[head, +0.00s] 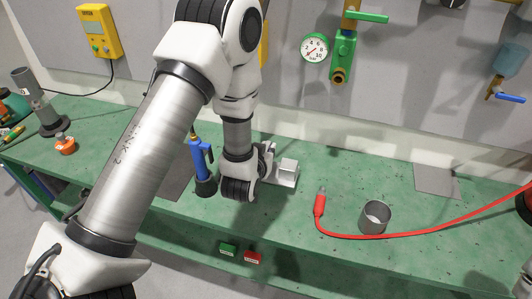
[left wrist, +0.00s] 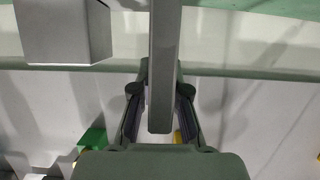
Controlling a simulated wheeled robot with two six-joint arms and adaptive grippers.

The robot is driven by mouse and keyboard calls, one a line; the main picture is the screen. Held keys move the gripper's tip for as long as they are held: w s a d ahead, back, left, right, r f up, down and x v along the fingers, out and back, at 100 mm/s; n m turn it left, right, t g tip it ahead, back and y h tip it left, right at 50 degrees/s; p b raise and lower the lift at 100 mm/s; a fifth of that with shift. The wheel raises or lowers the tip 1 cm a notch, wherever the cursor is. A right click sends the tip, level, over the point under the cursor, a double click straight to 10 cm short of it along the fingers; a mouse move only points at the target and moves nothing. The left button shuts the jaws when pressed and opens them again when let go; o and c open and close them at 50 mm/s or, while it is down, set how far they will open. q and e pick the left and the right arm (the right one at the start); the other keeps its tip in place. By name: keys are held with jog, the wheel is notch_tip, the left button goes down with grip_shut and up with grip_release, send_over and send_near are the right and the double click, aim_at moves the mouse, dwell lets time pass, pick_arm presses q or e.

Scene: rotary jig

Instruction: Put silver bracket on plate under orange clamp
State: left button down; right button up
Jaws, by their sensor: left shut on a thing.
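My left gripper (head: 267,163) is low over the green bench near the middle of the head view. It is shut on the silver bracket (head: 286,173), a pale grey metal piece at its right side. In the left wrist view the fingers (left wrist: 161,80) close on either side of a long grey bar (left wrist: 164,45) of the bracket. A grey block (left wrist: 65,30) shows at top left there; its link to the bar is out of view. I cannot make out an orange clamp or its plate; a small orange item (head: 65,146) stands at the far left. My right gripper is not in view.
A blue tool (head: 200,160) stands close left of my gripper. A flat grey plate (head: 436,180) lies at the back right.

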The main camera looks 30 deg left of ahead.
pick_arm(q)
jog(key=f, duration=0.1)
jog(key=f+p, duration=0.1)
jog(key=w+f, duration=0.1)
jog(key=shift+a+f+p, duration=0.1)
jog(key=shift+a+p, duration=0.15)
jog(key=shift+p, duration=0.05)
jog(key=shift+a+f, duration=0.1)
jog(key=shift+f, duration=0.1)
jog(key=c, duration=1.6)
grip_release()
jog(key=shift+f, duration=0.15)
jog(key=o, duration=0.4)
